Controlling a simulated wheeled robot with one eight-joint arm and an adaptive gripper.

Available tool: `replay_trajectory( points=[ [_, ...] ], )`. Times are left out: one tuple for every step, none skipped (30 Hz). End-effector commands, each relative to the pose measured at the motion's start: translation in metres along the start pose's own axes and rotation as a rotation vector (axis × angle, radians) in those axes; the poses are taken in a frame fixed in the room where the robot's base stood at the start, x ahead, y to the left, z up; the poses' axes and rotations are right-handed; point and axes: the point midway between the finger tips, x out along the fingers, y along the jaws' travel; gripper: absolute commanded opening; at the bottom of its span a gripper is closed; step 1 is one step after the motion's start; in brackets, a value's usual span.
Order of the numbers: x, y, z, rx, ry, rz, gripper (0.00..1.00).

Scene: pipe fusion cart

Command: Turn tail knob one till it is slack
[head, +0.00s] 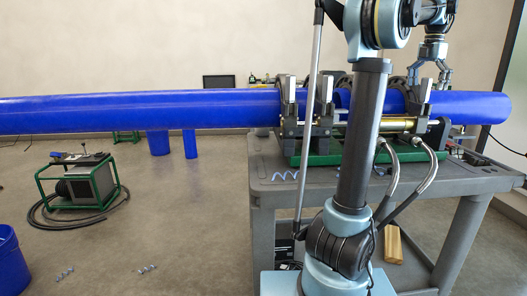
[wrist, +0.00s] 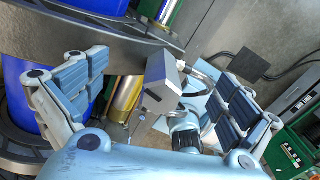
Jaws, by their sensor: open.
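The blue pipe (head: 140,110) lies through the clamps of the fusion machine (head: 300,150) on the grey cart (head: 290,192). My gripper (head: 428,80) is above the right-hand clamps, pointing down. In the wrist view its two padded fingers (wrist: 150,75) are spread wide. A grey block-shaped knob (wrist: 162,84) stands between them, apart from both finger pads as far as I can tell. In the head view a grey block (head: 424,92) at the right clamp is just below my gripper. I cannot tell which knob is tail knob one. Part of the clamps is hidden behind my arm.
A green-framed power unit (head: 82,183) with a black hose stands on the floor at left. A blue bin (head: 10,262) is at the left edge. Blue pipe pieces (head: 160,142) stand behind. Hoses (head: 425,175) arch over the cart. The floor at left centre is mostly clear.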

Motion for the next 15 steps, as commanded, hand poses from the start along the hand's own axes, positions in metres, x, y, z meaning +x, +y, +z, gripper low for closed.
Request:
replay_trajectory(
  points=[
    [0.000, 0.000, 0.000, 0.000, 0.000, 0.000, 1.00],
    [0.000, 0.000, 0.000, 0.000, 0.000, 0.000, 1.00],
    [0.000, 0.000, 0.000, 0.000, 0.000, 0.000, 1.00],
    [0.000, 0.000, 0.000, 0.000, 0.000, 0.000, 1.00],
    [0.000, 0.000, 0.000, 0.000, 0.000, 0.000, 1.00],
    [0.000, 0.000, 0.000, 0.000, 0.000, 0.000, 1.00],
    [0.000, 0.000, 0.000, 0.000, 0.000, 0.000, 1.00],
    [0.000, 0.000, 0.000, 0.000, 0.000, 0.000, 1.00],
    [-0.002, 0.000, 0.000, 0.000, -0.001, 0.000, 1.00],
    [-0.003, 0.000, 0.000, 0.000, -0.001, 0.000, 1.00],
    [-0.005, 0.000, 0.000, 0.001, -0.001, 0.000, 1.00],
    [-0.009, 0.000, 0.000, 0.001, -0.001, 0.000, 1.00],
    [-0.011, 0.000, 0.001, 0.001, -0.001, 0.000, 1.00],
    [-0.014, 0.000, 0.001, 0.001, -0.001, 0.000, 1.00],
    [-0.018, 0.000, 0.001, 0.001, -0.001, 0.000, 1.00]
  ],
)
